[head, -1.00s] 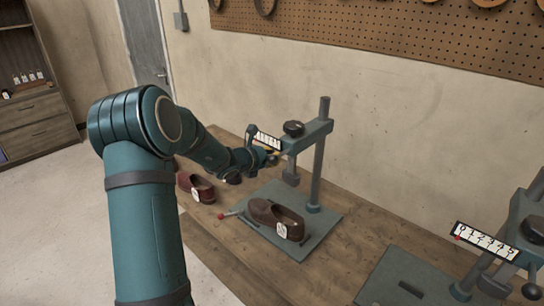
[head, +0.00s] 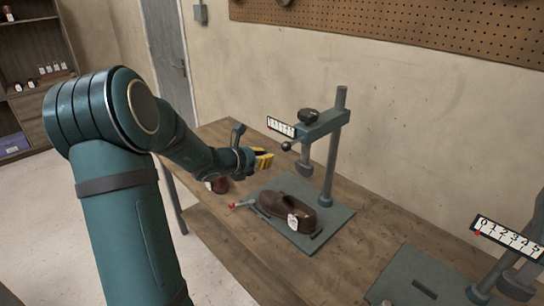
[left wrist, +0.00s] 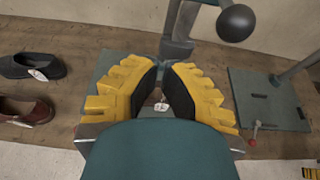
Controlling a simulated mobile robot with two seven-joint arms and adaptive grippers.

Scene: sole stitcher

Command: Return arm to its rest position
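My left arm comes in from the left in the head view. Its gripper (head: 263,158) with yellow fingers is just left of the near stitcher (head: 322,122), in the air above the bench. In the left wrist view the fingers (left wrist: 165,75) are apart, with no object gripped between them. A dark ball knob (left wrist: 237,22) is beyond the fingertips. A brown shoe (head: 280,197) with a white tag sits on the near stitcher's base plate (head: 333,222).
A second stitcher with a numbered scale (head: 508,238) stands at the right. A dark red shoe (head: 219,185) is partly hidden behind my arm. A black shoe (left wrist: 30,67) also lies on the bench in the left wrist view. A pegboard wall backs the bench (head: 270,270).

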